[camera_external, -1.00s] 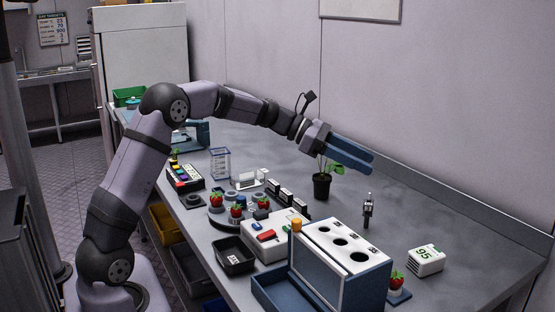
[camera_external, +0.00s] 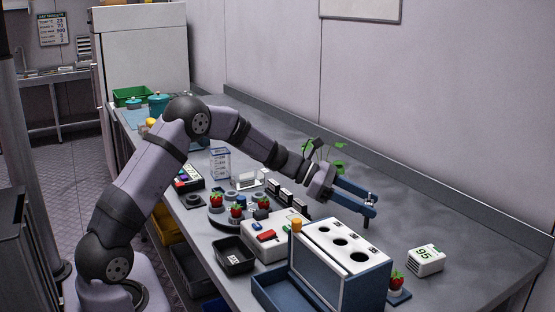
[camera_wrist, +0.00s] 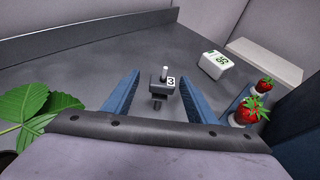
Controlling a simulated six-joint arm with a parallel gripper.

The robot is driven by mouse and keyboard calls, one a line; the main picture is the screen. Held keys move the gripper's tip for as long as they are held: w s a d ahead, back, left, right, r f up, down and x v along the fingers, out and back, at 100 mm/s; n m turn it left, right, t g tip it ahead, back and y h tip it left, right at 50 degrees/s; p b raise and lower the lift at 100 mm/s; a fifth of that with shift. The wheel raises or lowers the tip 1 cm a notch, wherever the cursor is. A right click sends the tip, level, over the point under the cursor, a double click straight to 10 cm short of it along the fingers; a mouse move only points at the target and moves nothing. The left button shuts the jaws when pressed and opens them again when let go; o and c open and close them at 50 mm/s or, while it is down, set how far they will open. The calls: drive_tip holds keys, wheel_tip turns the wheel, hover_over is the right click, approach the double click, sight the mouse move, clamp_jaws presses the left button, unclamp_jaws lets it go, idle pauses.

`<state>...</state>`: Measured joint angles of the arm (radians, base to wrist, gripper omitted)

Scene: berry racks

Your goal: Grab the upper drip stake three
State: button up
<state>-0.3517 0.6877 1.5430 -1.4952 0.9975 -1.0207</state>
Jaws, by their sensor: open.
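The drip stake with a "3" tag stands upright on the grey bench, a small dark block with a pale pin on top; in the wrist view the drip stake (camera_wrist: 163,75) shows between my two blue fingers. My gripper (camera_wrist: 160,76) is open, with a finger on each side of the stake in that view and a gap to both. In the external view my gripper (camera_external: 370,203) is low over the bench at the stake, and its fingers hide most of it. I cannot tell whether the fingertips have reached around it.
A leafy potted plant (camera_external: 330,155) is close behind my gripper. A blue-fronted box with round holes (camera_external: 345,245) stands in front. A white "95" block (camera_external: 426,261) and a strawberry on a stand (camera_external: 397,280) are to the right. Bench beyond the stake is clear.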

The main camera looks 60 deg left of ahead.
drive_tip(key=shift+p+x, duration=0.65)
drive_tip(key=shift+x, duration=1.9)
drive_tip(key=shift+s+d+f, duration=0.1)
drive_tip(key=shift+s, duration=0.05)
drive_tip(key=c, duration=1.1)
